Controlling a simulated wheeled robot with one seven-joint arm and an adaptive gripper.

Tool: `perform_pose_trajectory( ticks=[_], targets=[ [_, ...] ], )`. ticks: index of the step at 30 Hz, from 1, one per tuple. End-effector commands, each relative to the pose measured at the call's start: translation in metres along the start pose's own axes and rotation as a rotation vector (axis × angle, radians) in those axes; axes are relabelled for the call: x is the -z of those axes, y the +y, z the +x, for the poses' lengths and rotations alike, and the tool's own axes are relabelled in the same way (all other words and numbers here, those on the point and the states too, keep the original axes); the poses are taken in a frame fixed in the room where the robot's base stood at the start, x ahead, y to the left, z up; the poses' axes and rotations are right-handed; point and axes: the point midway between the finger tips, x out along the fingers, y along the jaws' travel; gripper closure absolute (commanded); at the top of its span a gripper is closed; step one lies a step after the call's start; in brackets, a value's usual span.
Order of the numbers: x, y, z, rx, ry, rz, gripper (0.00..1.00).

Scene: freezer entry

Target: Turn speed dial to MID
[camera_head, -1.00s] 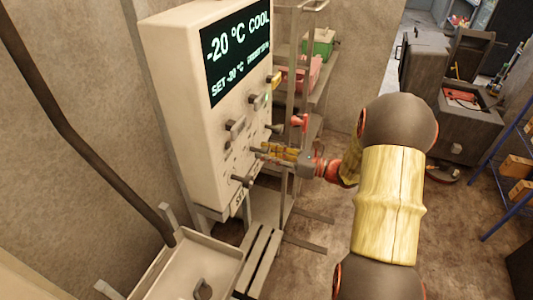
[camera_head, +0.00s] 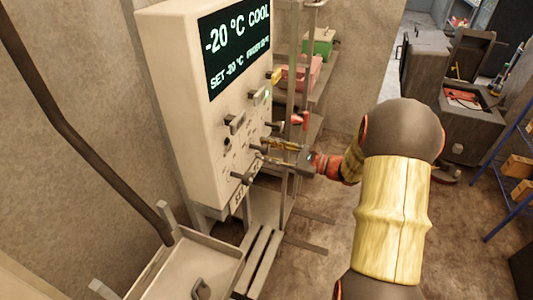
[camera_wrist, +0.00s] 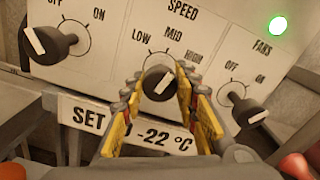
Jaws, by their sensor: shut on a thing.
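The speed dial (camera_wrist: 158,82) is a dark knob with a white pointer mark, under the printed words SPEED, LOW, MID and HIGH. In the wrist view my gripper (camera_wrist: 159,77) has its yellow-padded fingers on both sides of the knob, shut on it. The white mark shows between the fingers and seems to lean up and to the right; its exact setting is hard to tell. In the head view my gripper (camera_head: 264,151) reaches the lower part of the pale control panel (camera_head: 205,150) from the right, and the dial is hard to make out there.
An OFF/ON knob (camera_wrist: 48,45) sits left of the speed dial and the FANS knob (camera_wrist: 246,112) sits right. A SET -22 °C plate (camera_wrist: 135,128) is below. The display (camera_head: 235,45) reads -20 °C COOL. A shelf rack (camera_head: 300,85) stands behind the panel.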

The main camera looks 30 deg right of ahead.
Motion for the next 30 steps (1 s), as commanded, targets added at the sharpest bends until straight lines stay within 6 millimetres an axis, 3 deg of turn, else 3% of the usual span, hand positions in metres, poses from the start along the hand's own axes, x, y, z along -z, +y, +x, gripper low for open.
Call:
perform_pose_trajectory(
  ticks=[12, 30],
  targets=[
    [0.0015, 0.0008, -0.0001, 0.0, 0.0, -0.225, 0.95],
    [0.0005, 0.0004, 0.0, -0.001, 0.0, -0.27, 0.95]
  ],
)
